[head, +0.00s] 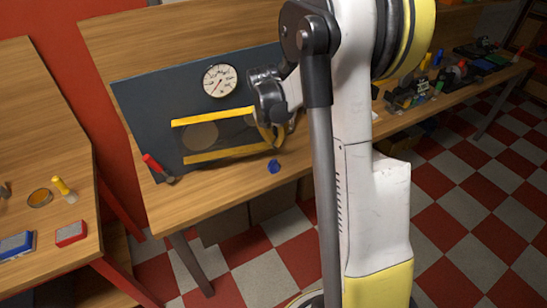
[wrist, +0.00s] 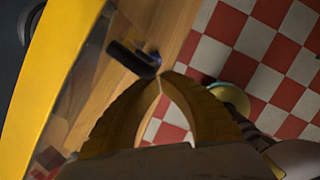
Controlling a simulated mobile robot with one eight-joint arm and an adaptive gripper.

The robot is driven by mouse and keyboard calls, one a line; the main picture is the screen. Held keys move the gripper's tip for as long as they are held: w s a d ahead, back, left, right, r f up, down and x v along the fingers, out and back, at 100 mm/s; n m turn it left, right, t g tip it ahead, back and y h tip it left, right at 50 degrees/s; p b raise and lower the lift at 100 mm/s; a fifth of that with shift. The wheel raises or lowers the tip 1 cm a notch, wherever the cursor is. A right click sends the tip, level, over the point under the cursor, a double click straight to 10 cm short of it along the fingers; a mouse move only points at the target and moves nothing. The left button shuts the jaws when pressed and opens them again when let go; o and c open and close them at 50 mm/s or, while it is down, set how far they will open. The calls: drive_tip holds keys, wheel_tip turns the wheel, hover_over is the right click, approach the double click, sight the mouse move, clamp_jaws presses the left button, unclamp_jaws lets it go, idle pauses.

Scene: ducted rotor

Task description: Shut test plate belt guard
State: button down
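The dark upright test plate (head: 150,100) stands on the wooden bench. The belt guard (head: 225,154) on its front has yellow upper and lower bars and a see-through dark panel between them. How far the guard stands from the plate is hard to tell. My gripper (head: 273,146) is at the guard's right end, partly overlapping it in the head view. In the wrist view a broad yellow guard bar (wrist: 50,60) runs along the left, apart from my fingers. My gripper's yellow fingers (wrist: 158,82) meet at their tips, with nothing visible between them.
A round gauge (head: 219,81) is on the plate above the guard. A red-handled lever (head: 157,167) is at the plate's lower left. A small blue object (head: 274,166) lies near the bench's front edge. Other items crowd the bench at right.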

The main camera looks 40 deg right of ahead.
sight(272, 128)
drive_tip(key=w+d, duration=0.1)
drive_tip(key=w, duration=0.2)
drive_tip(key=w+d, duration=0.1)
drive_tip(key=w, duration=0.1)
drive_tip(key=shift+w+d, duration=0.2)
drive_tip(key=shift+d, duration=0.1)
drive_tip(key=shift+w+d+r, duration=0.1)
drive_tip(key=shift+w+d, duration=0.15)
drive_tip(key=shift+w, duration=0.55)
